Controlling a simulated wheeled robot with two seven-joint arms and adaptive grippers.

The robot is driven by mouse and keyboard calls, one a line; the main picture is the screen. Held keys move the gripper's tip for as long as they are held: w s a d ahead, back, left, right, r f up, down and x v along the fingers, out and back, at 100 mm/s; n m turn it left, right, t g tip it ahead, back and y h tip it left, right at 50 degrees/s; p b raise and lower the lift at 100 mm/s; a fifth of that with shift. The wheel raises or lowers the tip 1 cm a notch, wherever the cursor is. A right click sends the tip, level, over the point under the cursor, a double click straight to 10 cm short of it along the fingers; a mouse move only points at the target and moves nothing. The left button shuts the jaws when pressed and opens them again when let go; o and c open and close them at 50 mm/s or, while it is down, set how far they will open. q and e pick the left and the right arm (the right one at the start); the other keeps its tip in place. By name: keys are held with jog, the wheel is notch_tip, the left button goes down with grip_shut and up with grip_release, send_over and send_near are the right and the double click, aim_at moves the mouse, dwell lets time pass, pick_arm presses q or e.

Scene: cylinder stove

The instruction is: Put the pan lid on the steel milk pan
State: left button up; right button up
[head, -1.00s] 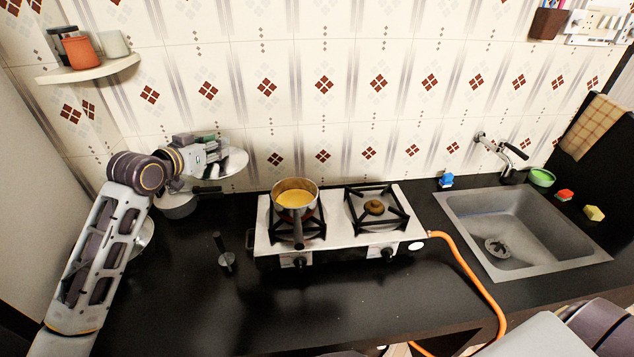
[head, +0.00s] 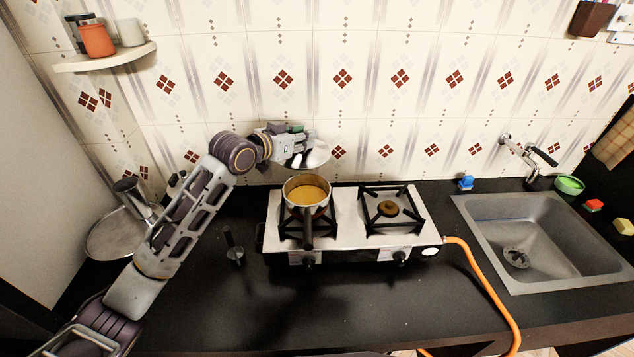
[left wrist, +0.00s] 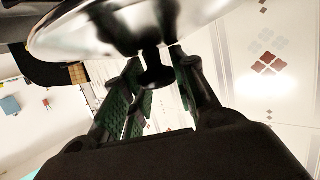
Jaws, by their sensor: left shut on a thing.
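The steel milk pan (head: 291,186) stands on the left burner of the stove, with yellow-brown contents and its dark handle towards me. The shiny domed pan lid (head: 314,155) is in the air just behind and above the pan, apart from it. My left gripper (head: 293,142) is shut on the lid's knob. In the left wrist view the lid (left wrist: 120,25) fills the top, its dark knob between the green-padded fingers of the gripper (left wrist: 150,92). My right gripper is not in view.
The two-burner stove (head: 345,238) has a free right burner (head: 388,209). A dark upright-handled tool (head: 234,250) stands left of it. A large pan (head: 112,236) is at the far left. A sink (head: 530,238) is at the right, and an orange hose (head: 484,283) runs down from the stove.

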pick_arm(q)
jog(key=shift+d+f, duration=0.25)
jog(key=shift+d, duration=0.3)
jog(key=shift+s+f, duration=0.1)
jog(key=shift+f, duration=0.1)
jog(key=shift+a+f, duration=0.1)
jog(key=shift+f, duration=0.05)
jog(key=shift+s, duration=0.1)
jog(key=shift+f, duration=0.6)
notch_tip(320, 180, down, 5)
jog(key=shift+f+p, duration=0.1)
jog(key=shift+p, duration=0.3)
